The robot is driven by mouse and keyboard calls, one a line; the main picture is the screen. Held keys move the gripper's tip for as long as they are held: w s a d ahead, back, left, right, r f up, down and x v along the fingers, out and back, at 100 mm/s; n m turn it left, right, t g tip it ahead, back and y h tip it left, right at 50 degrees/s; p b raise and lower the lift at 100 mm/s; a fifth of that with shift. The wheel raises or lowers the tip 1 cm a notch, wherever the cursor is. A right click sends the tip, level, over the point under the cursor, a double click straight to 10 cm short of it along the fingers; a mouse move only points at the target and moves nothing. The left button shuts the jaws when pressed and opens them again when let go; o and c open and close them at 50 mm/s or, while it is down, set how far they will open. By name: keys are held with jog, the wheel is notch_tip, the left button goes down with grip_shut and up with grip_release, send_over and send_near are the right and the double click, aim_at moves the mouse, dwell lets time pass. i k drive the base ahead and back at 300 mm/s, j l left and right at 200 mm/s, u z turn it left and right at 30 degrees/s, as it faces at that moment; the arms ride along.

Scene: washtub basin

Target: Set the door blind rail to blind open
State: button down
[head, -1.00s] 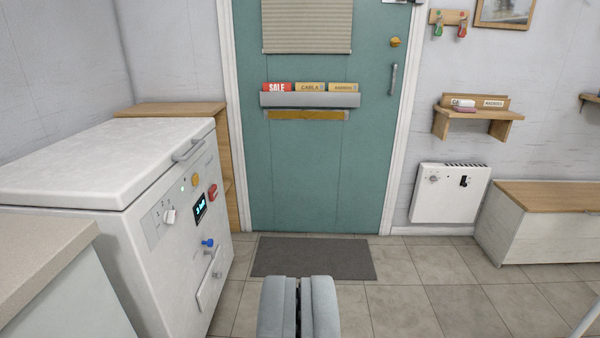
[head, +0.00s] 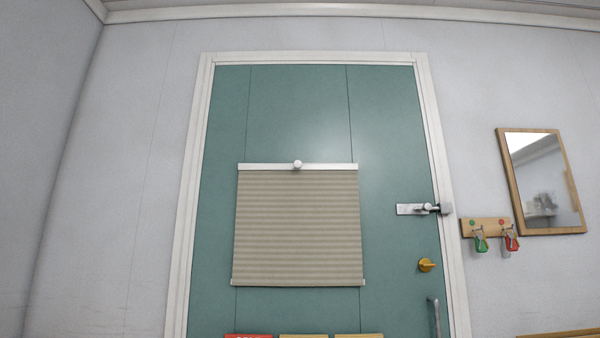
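The door blind (head: 298,228) is a beige pleated panel on the green door (head: 300,110). It hangs extended below a white top rail (head: 265,167). A small round white knob (head: 297,164) sits at about the middle of that rail. A thin pale strip runs along the blind's bottom edge. My gripper is not in the head view now, so its distance from the rail does not show.
Right of the blind are a metal latch (head: 418,209), a yellow turn knob (head: 427,265) and a door handle (head: 433,315). Key hooks (head: 487,227) and a framed mirror (head: 541,181) are on the right wall. Tops of card holders (head: 303,336) show at the bottom edge.

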aim_at(298, 165)
jog(key=i+z, duration=0.2)
jog(key=i, duration=0.2)
jog(key=i+j+z, duration=0.2)
jog(key=i, duration=0.2)
jog(key=i+j+z, duration=0.15)
jog(key=i, duration=0.25)
